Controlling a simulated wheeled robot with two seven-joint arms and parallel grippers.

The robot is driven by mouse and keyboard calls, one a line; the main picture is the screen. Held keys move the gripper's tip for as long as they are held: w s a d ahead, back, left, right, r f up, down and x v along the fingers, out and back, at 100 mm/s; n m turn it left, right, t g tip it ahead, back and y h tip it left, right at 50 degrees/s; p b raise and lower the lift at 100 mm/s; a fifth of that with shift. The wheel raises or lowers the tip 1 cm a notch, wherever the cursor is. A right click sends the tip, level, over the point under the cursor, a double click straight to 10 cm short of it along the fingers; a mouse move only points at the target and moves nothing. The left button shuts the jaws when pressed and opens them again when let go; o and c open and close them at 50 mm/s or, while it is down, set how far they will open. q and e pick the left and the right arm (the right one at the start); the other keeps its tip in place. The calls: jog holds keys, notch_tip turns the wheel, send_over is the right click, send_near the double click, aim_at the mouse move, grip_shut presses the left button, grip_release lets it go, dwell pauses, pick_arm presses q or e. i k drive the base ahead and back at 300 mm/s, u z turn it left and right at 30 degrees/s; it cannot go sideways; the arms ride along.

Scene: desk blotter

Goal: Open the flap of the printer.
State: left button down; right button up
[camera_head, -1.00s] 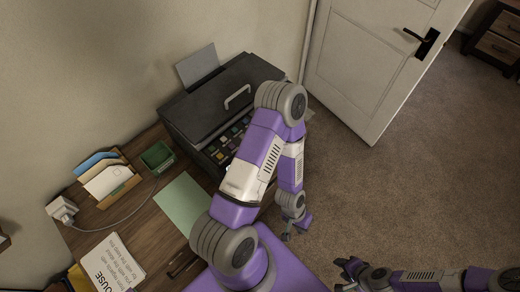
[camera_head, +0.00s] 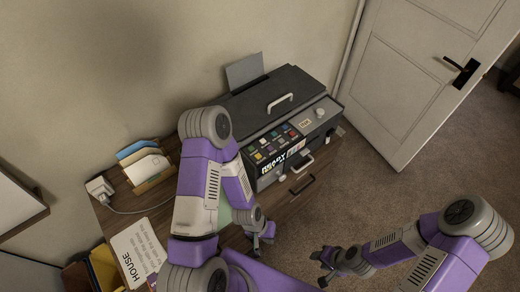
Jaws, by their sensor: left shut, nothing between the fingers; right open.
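The dark printer (camera_head: 312,88) stands on the wooden desk against the wall. A light handle (camera_head: 281,102) sits on its top lid, which lies down. Its front has a panel of coloured keys, a lettered strip and a second light handle (camera_head: 302,164) low down. I cannot tell which part is the flap; nothing on the printer stands visibly open. My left gripper (camera_head: 264,237) is shut and empty, below and left of the front handle and apart from the printer. My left arm hides the printer's left end. My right gripper (camera_head: 323,265) is open and empty, further down and right.
A letter holder (camera_head: 148,172), a white plug (camera_head: 100,188) with a cable and a booklet (camera_head: 138,252) are on the left of the desk. A drawer handle (camera_head: 302,186) shows below the printer. A white door (camera_head: 411,75) stands at the right; the carpet before it is clear.

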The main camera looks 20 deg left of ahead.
aim_at(304, 151)
jog(key=u, duration=1.65)
jog(key=k, duration=0.8)
jog(key=z, duration=0.95)
jog(key=i, duration=1)
jog(key=u, duration=1.85)
jog(key=k, duration=1.05)
jog(key=z, duration=1.05)
jog(key=i, duration=0.9)
